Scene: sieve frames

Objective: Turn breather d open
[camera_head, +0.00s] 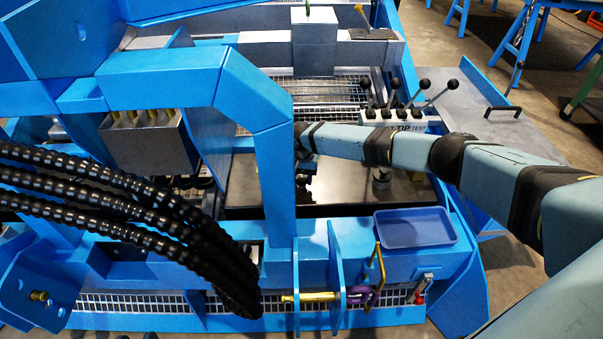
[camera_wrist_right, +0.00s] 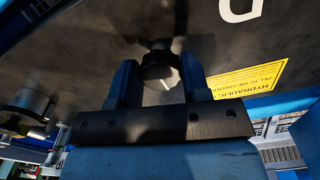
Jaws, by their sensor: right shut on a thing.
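Breather d (camera_wrist_right: 160,72) is a dark round cap with a short pale mark, standing on a dark surface in the right wrist view. A large white letter D (camera_wrist_right: 239,9) is painted on the surface beside it. My right gripper (camera_wrist_right: 160,62) has one finger on each side of the cap and is shut on it. In the head view my right arm comes in from the right, and its gripper (camera_head: 305,163) is low over the dark tank top (camera_head: 340,187), partly hidden by the blue frame. The cap is not clear there. My left gripper is out of view.
A thick blue frame (camera_head: 277,175) stands close left of my right gripper. Black hoses (camera_head: 120,205) cross the left side. Levers (camera_head: 398,92) stand behind my right arm. A blue tray (camera_head: 415,228) lies in front. A yellow label (camera_wrist_right: 248,78) is near the cap.

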